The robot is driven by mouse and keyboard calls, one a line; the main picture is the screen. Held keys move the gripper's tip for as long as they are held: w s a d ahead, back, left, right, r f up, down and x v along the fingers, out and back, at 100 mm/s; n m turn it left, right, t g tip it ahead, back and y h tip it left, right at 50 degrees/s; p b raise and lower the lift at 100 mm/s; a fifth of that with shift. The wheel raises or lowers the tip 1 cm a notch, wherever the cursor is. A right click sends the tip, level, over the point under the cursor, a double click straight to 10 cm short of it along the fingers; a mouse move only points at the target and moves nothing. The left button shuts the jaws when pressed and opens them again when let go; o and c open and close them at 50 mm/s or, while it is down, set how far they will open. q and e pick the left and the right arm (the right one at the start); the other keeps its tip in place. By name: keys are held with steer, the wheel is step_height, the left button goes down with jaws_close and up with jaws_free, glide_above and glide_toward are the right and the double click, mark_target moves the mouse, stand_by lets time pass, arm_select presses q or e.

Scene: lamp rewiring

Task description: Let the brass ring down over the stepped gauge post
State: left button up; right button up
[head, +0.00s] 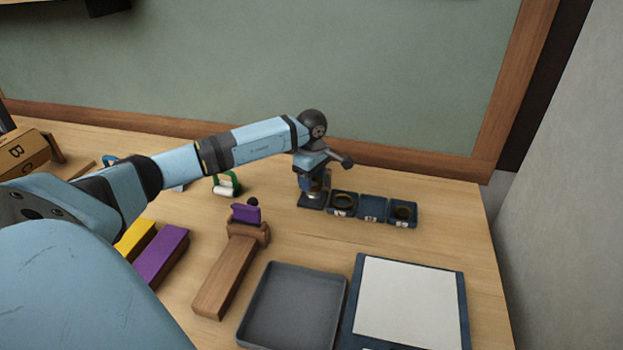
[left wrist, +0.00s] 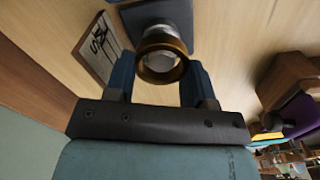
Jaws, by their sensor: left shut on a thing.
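The brass ring (left wrist: 165,43) is between the two fingers of my left gripper (left wrist: 160,64) in the left wrist view, and the gripper is shut on it. The pale metal stepped gauge post (left wrist: 158,30) rises from a dark blue base (left wrist: 178,10). The ring lines up with the post, and grey metal shows through its opening; I cannot tell how far down the post it is. In the head view my left gripper (head: 313,182) points down over the post's base (head: 312,203) and mostly hides ring and post. My right gripper is not in view.
Right of the post stand dark blue trays: one with a dark ring (head: 344,201), an empty one (head: 372,208), another with a ring (head: 403,212). A wooden stand with a purple piece (head: 246,213), a grey tray (head: 293,308) and a white-topped board (head: 411,302) lie nearer.

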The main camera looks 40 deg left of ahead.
arm_select(q)
steer(key=o, duration=1.3)
steer(key=shift+o, duration=0.4)
steer(key=shift+s+r, duration=0.1)
steer(key=shift+r, duration=0.15)
steer(key=shift+c, duration=0.2)
steer(key=shift+w+a+r+p, duration=0.15)
steer(key=shift+r+p, duration=0.15)
steer(key=shift+r, duration=0.2)
steer(key=shift+w+d+r+p, duration=0.15)
steer(key=shift+r+p, duration=0.15)
steer(key=shift+r, duration=0.2)
steer(key=shift+c, duration=0.4)
steer(key=shift+o, duration=0.6)
steer(key=shift+a+r, duration=0.1)
steer(key=shift+r, duration=0.45)
steer(key=shift+s+r+p, duration=0.2)
steer(key=shift+r+p, duration=1.35)
steer(key=shift+r, duration=0.75)
